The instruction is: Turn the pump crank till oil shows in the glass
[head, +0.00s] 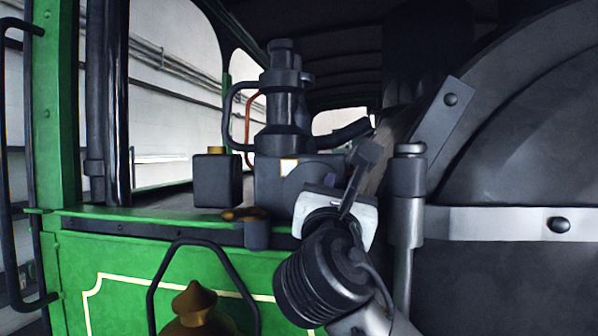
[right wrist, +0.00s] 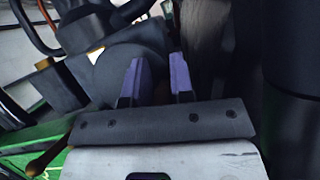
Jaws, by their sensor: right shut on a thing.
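The pump is a dark box-like body (head: 268,185) on the green ledge, with a grey round part (head: 305,178) on its near right side. This round part also fills the middle of the right wrist view (right wrist: 120,72). A small pale square with a yellowish edge (head: 289,168) on the pump's face looks like the glass; its level is too small to read. My right gripper (head: 334,181) is at the pump's right side. Its purple fingers (right wrist: 158,82) are shut on a dark part, apparently the crank, mostly hidden by the gripper. My left gripper is out of view.
A dark valve column (head: 281,95) rises behind the pump. A dark box with a brass cap (head: 217,178) stands left of it. A grey vertical post (head: 408,200) and the large dark boiler (head: 530,130) are close on the right. A brass lamp-like top (head: 195,305) is below.

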